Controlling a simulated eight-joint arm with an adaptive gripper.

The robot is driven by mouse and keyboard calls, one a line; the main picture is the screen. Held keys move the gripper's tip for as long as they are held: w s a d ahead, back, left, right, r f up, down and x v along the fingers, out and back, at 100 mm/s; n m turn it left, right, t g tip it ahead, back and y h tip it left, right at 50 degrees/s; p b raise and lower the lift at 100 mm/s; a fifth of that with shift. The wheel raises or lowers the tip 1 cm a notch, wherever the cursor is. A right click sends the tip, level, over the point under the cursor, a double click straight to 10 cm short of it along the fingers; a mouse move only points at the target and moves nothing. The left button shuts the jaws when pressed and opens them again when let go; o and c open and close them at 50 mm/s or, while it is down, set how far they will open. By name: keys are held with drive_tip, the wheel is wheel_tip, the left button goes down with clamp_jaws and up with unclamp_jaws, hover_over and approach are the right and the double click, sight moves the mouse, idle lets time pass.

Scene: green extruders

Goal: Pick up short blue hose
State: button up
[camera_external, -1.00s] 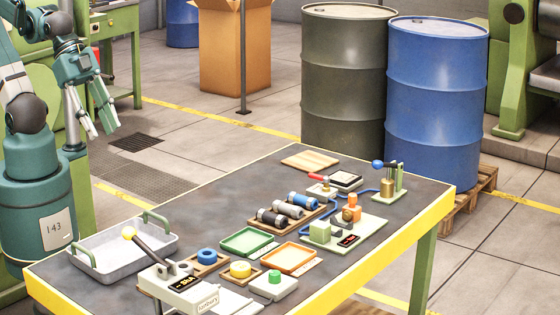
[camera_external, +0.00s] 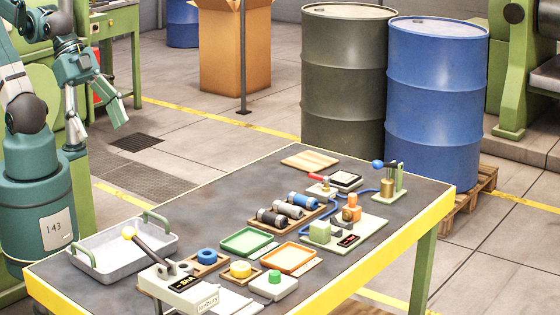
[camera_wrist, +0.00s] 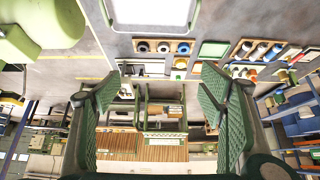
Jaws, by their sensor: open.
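A short blue cylindrical piece (camera_external: 303,200), which looks like the short blue hose, lies at the far end of a wooden rack (camera_external: 262,226) on the table. A grey piece (camera_external: 288,209) and a dark piece (camera_external: 271,217) lie beside it. My gripper (camera_external: 98,120) is at the upper left, off the table and far from the rack. Its fingers are spread and empty, pointing down. In the wrist view my gripper (camera_wrist: 155,92) also shows wide apart with nothing between the fingers.
The table (camera_external: 215,195) carries a grey handled tray (camera_external: 125,262), a green tray (camera_external: 246,241), an orange tray (camera_external: 290,258) and a lever device (camera_external: 185,285). Thin blue tubing (camera_external: 338,216) runs near the fixtures at right. The table's far left part is clear.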

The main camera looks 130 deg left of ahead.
idle(0.4)
drive_tip(key=w+a+f+n+g+y, duration=0.1)
drive_tip(key=w+a+n+g, duration=0.3)
drive_tip(key=w+a+n, duration=1.2)
drive_tip(key=w+a+f+g, duration=0.1)
drive_tip(key=w+a+f, duration=0.2)
drive_tip(key=a+f, duration=0.3)
drive_tip(key=w+a+f+n+g+p, duration=0.1)
drive_tip(key=w+a+f, duration=0.2)
drive_tip(key=a+f, duration=0.4)
drive_tip(key=w+a+f+g+h, duration=0.1)
drive_tip(key=w+a+f, duration=0.3)
drive_tip(key=a, duration=1.6)
drive_tip(key=shift+w+a+f+n+p, duration=0.1)
drive_tip(key=shift+a+f+n+p, duration=0.1)
drive_tip(key=shift+f, duration=0.55)
drive_tip(key=shift+a+f+n+p, duration=0.1)
drive_tip(key=shift+a+f+n, duration=0.1)
drive_tip(key=shift+f, duration=0.5)
drive_tip(key=shift+a+f, duration=0.15)
drive_tip(key=shift+f, duration=0.05)
drive_tip(key=shift+f, duration=0.1)
